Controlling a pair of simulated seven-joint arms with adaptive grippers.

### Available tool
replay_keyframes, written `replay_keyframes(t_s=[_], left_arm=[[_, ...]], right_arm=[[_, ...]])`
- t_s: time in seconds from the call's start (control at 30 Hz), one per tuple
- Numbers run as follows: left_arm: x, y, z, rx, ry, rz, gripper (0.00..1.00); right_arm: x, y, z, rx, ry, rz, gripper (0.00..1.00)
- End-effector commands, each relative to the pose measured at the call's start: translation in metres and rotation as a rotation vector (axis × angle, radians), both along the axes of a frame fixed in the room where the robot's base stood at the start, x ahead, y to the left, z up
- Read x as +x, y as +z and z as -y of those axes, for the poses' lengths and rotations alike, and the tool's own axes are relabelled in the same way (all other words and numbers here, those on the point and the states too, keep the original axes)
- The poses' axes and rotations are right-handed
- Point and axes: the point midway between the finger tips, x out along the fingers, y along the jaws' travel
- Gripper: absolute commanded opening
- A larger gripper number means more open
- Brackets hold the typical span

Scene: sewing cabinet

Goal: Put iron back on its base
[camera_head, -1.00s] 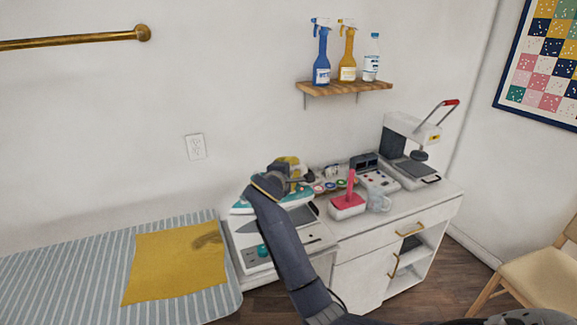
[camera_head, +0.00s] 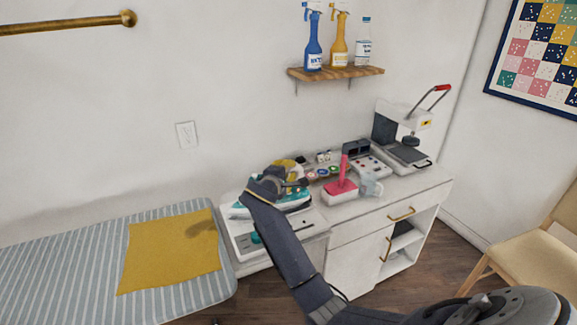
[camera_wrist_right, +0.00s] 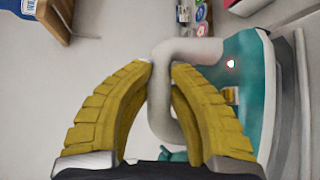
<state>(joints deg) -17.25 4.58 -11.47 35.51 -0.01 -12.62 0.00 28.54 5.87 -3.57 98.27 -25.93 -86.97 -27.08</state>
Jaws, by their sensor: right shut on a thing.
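The teal and white iron (camera_head: 299,199) is over the white iron base (camera_head: 243,248) at the left end of the cabinet. It also shows in the right wrist view (camera_wrist_right: 245,70). My right gripper (camera_head: 287,171) has yellow fingers and is shut on the iron's white handle (camera_wrist_right: 178,52). In the wrist view the fingers (camera_wrist_right: 158,75) close in on this handle. The iron looks roughly level and very near the base; I cannot tell whether they touch. My arm hides part of the base and iron. My left gripper is not in view.
A striped ironing board (camera_head: 60,265) with a yellow cloth (camera_head: 168,252) is on the left. A wall shelf (camera_head: 337,74) holds bottles.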

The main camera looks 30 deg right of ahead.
Motion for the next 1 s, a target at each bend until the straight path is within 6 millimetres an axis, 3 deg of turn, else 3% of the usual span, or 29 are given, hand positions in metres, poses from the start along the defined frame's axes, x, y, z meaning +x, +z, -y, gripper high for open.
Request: replay_keyframes(t_s=[1.0], left_arm=[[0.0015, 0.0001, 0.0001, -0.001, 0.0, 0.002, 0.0]], right_arm=[[0.0005, -0.0057, 0.0002, -0.001, 0.0, 0.007, 0.0]])
